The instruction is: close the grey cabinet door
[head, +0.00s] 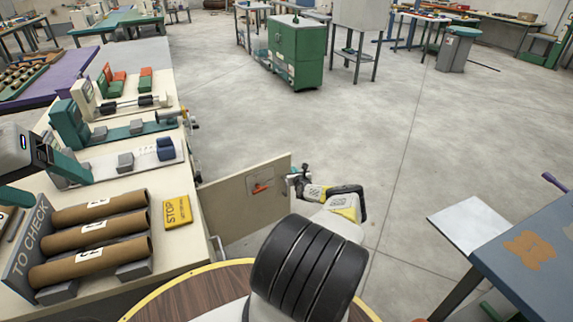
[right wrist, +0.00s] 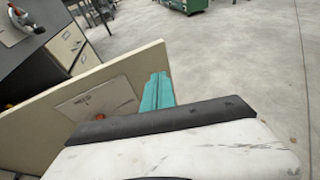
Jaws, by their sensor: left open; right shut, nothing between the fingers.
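The cabinet door (head: 235,200) looks beige-grey and stands swung open, out from the bench side. A small plate with a red mark (head: 260,184) is on its face. The door (right wrist: 40,125) fills the left of the right wrist view, with its plate (right wrist: 100,98). My right gripper (head: 297,178) is shut and empty at the door's free edge. Its teal fingers (right wrist: 158,92) overlap that edge in the wrist view; I cannot tell whether they touch. My left gripper (head: 42,182) is open and empty above the left bench, partly cut off by the frame.
A round wooden table (head: 180,300) lies below. A blue-topped table (head: 535,250) is at right. The floor (head: 390,130) beyond the door is clear.

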